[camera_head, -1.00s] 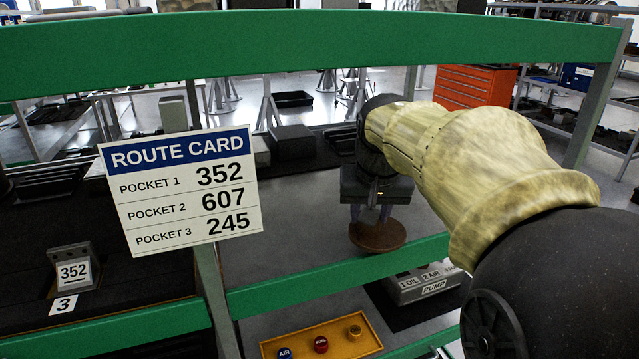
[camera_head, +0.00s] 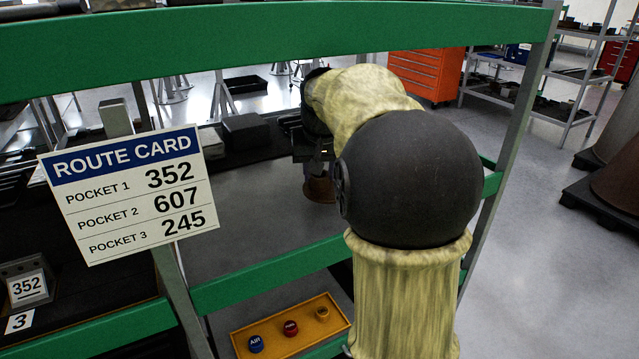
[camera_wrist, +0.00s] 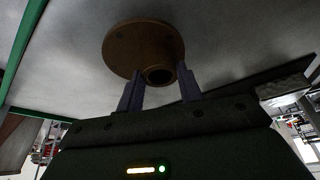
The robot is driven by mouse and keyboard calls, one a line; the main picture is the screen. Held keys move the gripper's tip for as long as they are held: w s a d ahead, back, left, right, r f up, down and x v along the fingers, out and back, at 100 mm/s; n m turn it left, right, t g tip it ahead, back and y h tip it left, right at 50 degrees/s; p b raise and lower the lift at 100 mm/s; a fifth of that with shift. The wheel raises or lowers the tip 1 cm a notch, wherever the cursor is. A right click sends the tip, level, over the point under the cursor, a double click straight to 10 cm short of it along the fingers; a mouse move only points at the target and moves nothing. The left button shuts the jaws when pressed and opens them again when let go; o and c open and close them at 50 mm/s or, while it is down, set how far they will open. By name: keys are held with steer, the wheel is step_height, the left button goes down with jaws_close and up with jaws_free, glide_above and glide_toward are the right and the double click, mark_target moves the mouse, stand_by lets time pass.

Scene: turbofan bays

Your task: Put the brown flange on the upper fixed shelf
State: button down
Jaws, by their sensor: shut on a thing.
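The brown flange (camera_wrist: 143,45) is a round disc with bolt holes and a short hollow hub. My gripper (camera_wrist: 160,82) is shut on the hub, one finger on each side, in the wrist view. In the head view the flange (camera_head: 320,190) hangs below my gripper, partly hidden by my arm and seen beyond the green frame, over grey floor or surface. It does not visibly touch anything. No shelf in view can be surely told as the upper fixed shelf.
Green rails (camera_head: 270,273) and an upright cross close in front. A route card (camera_head: 130,195) hangs at the left. A yellow tray (camera_head: 290,330) with several knobs lies below. A dark bench with a 352 tag (camera_head: 27,287) is at left. An orange drawer cabinet (camera_head: 425,75) stands behind.

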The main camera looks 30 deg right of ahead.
mark_target(320, 185)
steer(key=shift+w+f, duration=0.15)
steer(key=shift+f, duration=1.55)
steer(key=shift+f+b, duration=0.15)
steer(key=shift+b, duration=0.15)
steer(key=c, duration=0.9)
jaws_free()
steer(key=shift+s+r, duration=0.2)
steer(key=shift+r, duration=0.3)
steer(key=v, duration=0.2)
steer(key=shift+r, duration=0.3)
steer(key=s+a, duration=0.1)
steer(key=s, duration=0.2)
steer(key=s+a+b, duration=0.1)
steer(key=s+a, duration=0.1)
steer(key=s, duration=0.2)
steer(key=s+a, duration=0.1)
steer(key=s, duration=0.3)
steer(key=shift+s+a+f+b, duration=0.15)
steer(key=shift+s+f+b, duration=0.05)
steer(key=shift+b, duration=0.15)
